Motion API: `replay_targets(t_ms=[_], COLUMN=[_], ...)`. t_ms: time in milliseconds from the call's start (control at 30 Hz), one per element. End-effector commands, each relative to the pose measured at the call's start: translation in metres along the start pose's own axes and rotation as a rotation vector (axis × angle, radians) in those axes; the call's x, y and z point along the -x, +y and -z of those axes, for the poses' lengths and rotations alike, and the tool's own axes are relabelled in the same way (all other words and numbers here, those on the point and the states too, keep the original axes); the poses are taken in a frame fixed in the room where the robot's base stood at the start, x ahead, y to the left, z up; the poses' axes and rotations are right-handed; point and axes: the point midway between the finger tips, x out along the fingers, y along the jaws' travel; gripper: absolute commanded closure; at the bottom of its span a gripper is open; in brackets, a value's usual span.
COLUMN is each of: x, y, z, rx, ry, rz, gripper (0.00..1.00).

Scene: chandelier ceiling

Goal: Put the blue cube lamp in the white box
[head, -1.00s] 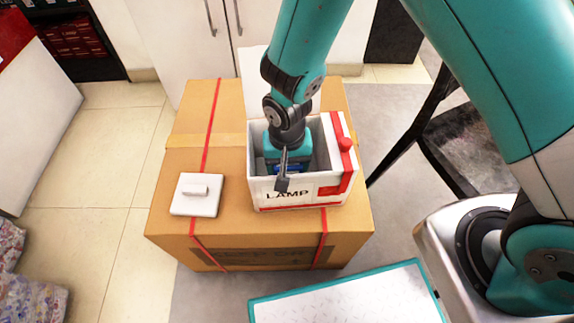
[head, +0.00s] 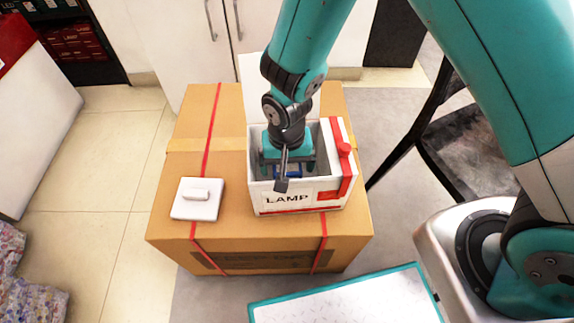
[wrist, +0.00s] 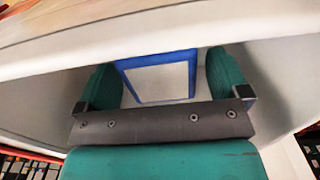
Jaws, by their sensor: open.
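The white box (head: 263,199), marked LAMP with red trim, stands open on a large cardboard carton. The blue cube lamp (wrist: 158,78) lies inside it, showing a pale face with a blue frame in the wrist view. In the head view only a strip of the lamp (head: 288,172) shows below my gripper (head: 287,165). My gripper is open and reaches down into the box. In the wrist view its two teal fingers (wrist: 160,82) stand apart on either side of the lamp, with gaps visible. The lamp's underside is hidden.
The cardboard carton (head: 190,238) with red straps bears the box. A white square piece with a raised handle (head: 196,198) lies on the carton to the left. A teal-edged white panel (head: 345,298) is in front. White cabinets (head: 180,40) stand behind.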

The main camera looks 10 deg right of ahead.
Motion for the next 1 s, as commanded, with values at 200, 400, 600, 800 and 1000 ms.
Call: replay_targets(t_ms=[200, 400, 600, 800, 1000], x=[0.056, 0.088, 0.1, 0.13, 0.222], y=[0.0, 0.0, 0.0, 0.004, 0.03], z=[0.001, 0.0, 0.0, -0.003, -0.032], rx=[0.0, 0.0, 0.0, 0.044, 0.254], ry=[0.003, 0.002, 0.001, -0.007, -0.013], rz=[0.003, 0.002, 0.0, 0.044, 0.19], gripper=[0.07, 0.07, 0.07, 0.07, 0.07])
